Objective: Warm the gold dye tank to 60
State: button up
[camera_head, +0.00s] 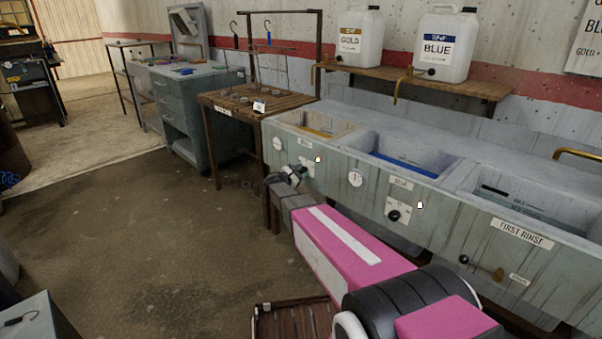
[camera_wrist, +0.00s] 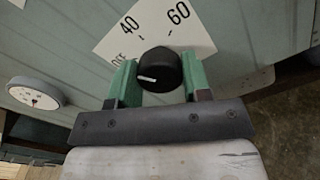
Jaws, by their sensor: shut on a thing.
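The gold dye tank (camera_head: 290,117) is the leftmost basin in the row, with gold liquid in it. My gripper (camera_head: 294,176) is at its front panel and hides most of the dial there. In the wrist view, the green fingers of my gripper (camera_wrist: 160,85) are shut on the black knob (camera_wrist: 160,68), one on each side. The dial plate (camera_wrist: 150,32) reads OFF, 40 and 60. The knob's white mark lies on its left part, on the OFF side of the plate, away from 60. A round gauge (camera_wrist: 35,92) is left of the dial; its reading is too small to tell.
The blue tank (camera_head: 404,160) with its own dial (camera_head: 397,213) and the first rinse basin (camera_head: 530,195) continue to the right. Gold (camera_head: 359,40) and blue (camera_head: 446,45) jugs stand on a shelf above. A wooden table (camera_head: 225,97) stands left.

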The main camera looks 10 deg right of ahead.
jog(key=m, duration=0.4)
jog(key=shift+m, duration=0.4)
jog(key=m, duration=0.9)
jog(key=shift+s+m, duration=0.1)
jog(key=shift+m, duration=2.1)
jog(key=o, duration=0.9)
jog(key=v, duration=1)
jog(key=shift+s+a, duration=0.2)
jog(key=shift+a, duration=0.15)
